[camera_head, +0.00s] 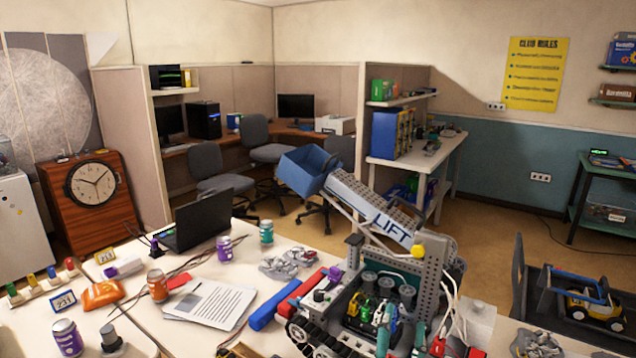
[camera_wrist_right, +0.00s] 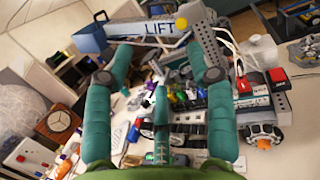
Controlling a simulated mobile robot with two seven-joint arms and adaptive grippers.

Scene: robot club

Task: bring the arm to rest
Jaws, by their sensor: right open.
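In the head view the same lift machine (camera_head: 375,205) stands on the front table, right of the middle. My right gripper is hard to separate from the machine's parts at the bottom of that view. My left gripper is not seen.
A black tray (camera_head: 518,290) with a yellow toy vehicle (camera_head: 592,305) is at right.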

